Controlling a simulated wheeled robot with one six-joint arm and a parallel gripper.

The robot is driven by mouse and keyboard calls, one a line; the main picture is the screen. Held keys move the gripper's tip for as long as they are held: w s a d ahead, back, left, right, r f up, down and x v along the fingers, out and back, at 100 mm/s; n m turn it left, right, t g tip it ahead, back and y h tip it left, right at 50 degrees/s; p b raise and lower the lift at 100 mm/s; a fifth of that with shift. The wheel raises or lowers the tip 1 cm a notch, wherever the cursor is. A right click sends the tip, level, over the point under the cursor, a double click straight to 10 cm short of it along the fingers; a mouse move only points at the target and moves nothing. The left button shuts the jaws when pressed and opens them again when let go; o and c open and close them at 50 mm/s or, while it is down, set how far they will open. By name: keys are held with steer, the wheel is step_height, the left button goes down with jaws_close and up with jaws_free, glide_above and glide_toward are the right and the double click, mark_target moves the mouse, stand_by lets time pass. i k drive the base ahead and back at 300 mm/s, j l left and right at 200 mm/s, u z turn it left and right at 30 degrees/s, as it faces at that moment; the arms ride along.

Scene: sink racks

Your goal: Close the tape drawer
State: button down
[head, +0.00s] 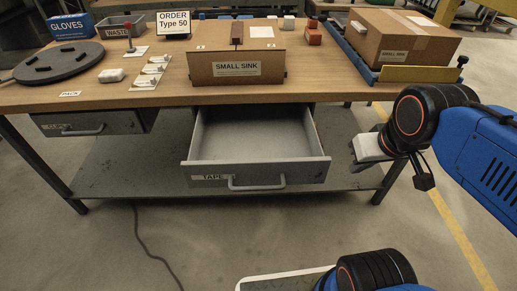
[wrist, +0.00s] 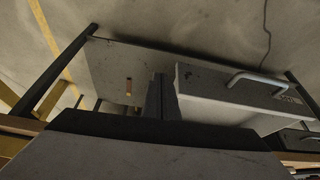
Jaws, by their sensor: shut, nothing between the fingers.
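The tape drawer (head: 300,176) hangs under the middle of the workbench and is pulled well out. Its grey inside looks empty. A "TAPE" label and a bar handle (head: 257,184) are on its front. My gripper (head: 357,150) is to the right of the drawer, apart from the handle, partly hidden by my wrist. In the wrist view, my gripper's dark fingers (wrist: 161,97) are together and empty. The drawer front (wrist: 225,88) appears just right of them, with the handle (wrist: 258,78) farther right; whether the fingers touch the drawer cannot be told.
A second drawer (head: 100,123) with its own handle is at the left. The bench top (head: 190,92) holds a SMALL SINK box (head: 210,70), a large carton (head: 400,35) and a dark turntable (head: 55,62). A lower shelf (head: 125,165) lies below.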

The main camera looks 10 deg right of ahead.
mark_target(266, 146)
steer(key=l+z, duration=0.1)
steer(key=z, duration=0.35)
steer(key=i+l+z, duration=0.1)
steer(key=z, duration=0.75)
steer(key=i+l+z, duration=0.1)
steer(key=z, duration=0.35)
steer(key=i+z, duration=0.15)
steer(key=z, duration=0.7)
steer(key=u, duration=0.45)
steer(key=i+l+u, duration=0.1)
steer(key=u, duration=0.4)
steer(key=i+u, duration=0.1)
steer(key=u, duration=0.35)
steer(key=l+u, duration=0.15)
steer(key=u, duration=0.3)
steer(key=l+u, duration=0.1)
steer(key=u, duration=0.4)
steer(key=l+u, duration=0.15)
steer(key=u, duration=0.3)
steer(key=l+u, duration=0.1)
steer(key=u, duration=0.35)
steer(key=l+u, duration=0.15)
steer(key=u, duration=0.35)
